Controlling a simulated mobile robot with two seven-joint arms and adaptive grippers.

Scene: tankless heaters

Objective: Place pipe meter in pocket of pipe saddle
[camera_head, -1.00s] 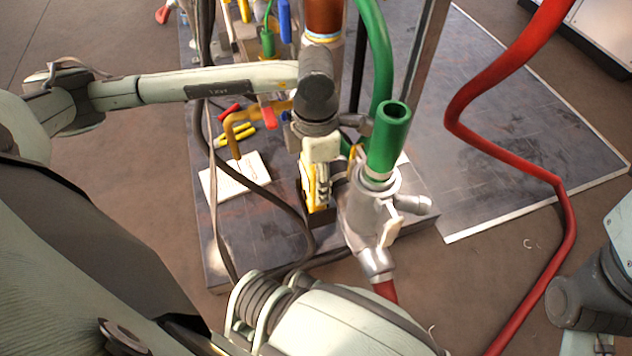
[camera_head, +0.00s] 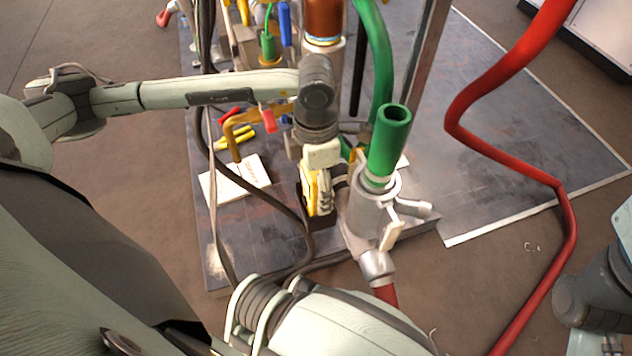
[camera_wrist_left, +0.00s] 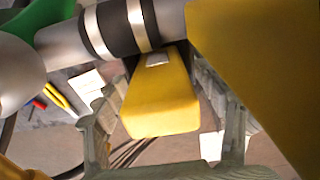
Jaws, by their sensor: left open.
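The yellow pipe meter (camera_head: 309,187) stands roughly upright beside the silver pipe fitting in the head view. In the left wrist view the meter (camera_wrist_left: 160,100) is a yellow block reaching up to the pipe. A dark holder (camera_head: 320,221), seemingly the pipe saddle, shows under the meter; its pocket is hidden. Black bands with silver clamps (camera_wrist_left: 120,28) wrap the pipe. My left gripper (camera_wrist_left: 165,140) is open, its fingers on both sides of the meter with visible gaps. My right gripper is mostly cut off at the head view's lower right.
A green pipe end (camera_head: 388,145) rises from the silver fitting (camera_head: 372,215) right of the meter. A red hose (camera_head: 500,90) runs down the right. Dark cables loop around the left side.

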